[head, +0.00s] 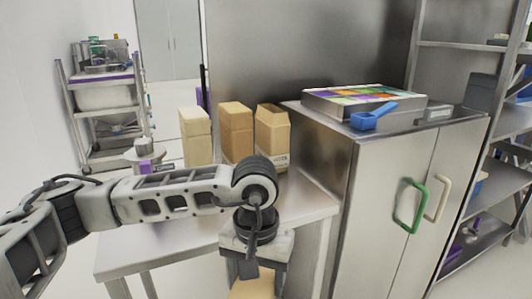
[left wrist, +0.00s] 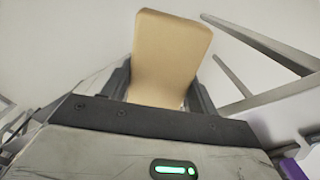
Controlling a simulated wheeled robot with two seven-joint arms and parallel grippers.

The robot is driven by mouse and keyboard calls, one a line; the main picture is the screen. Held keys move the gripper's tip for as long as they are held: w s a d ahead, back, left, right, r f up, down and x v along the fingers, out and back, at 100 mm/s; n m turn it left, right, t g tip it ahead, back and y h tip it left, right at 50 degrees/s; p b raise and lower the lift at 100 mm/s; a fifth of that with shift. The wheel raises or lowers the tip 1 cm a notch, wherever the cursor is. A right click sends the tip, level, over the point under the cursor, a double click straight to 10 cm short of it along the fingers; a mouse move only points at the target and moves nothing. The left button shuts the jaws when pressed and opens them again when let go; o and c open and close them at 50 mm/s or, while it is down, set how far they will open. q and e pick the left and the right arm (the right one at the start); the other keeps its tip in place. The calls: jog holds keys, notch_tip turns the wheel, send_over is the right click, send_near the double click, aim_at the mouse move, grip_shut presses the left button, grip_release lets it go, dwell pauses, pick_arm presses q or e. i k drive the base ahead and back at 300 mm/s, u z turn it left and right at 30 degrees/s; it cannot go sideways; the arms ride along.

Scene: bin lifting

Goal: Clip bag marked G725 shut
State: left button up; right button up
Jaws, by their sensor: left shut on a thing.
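Three tan paper bags stand in a row at the back of the white table: a pale left bag (head: 195,138), a middle bag (head: 235,135) and a right bag (head: 271,138). The right bag's top looks open, and it has small dark print low on its front. I cannot read G725 on any bag. My left gripper (head: 255,272) points down at the table's front edge, shut on a tan bag (head: 252,291). In the left wrist view this held bag (left wrist: 172,45) sits between the fingers; no marking shows. My right gripper is out of view.
A steel cabinet (head: 345,200) stands right of the table (head: 125,250). A tray of coloured packets (head: 318,104) and a blue scoop (head: 372,116) lie on it. A small purple item (head: 146,166) is at the table's back left. A shelf cart (head: 85,117) stands behind.

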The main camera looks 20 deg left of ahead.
aim_at(272, 123)
jog(key=z, duration=1.4)
jog(key=i, duration=0.45)
jog(key=u, duration=2.45)
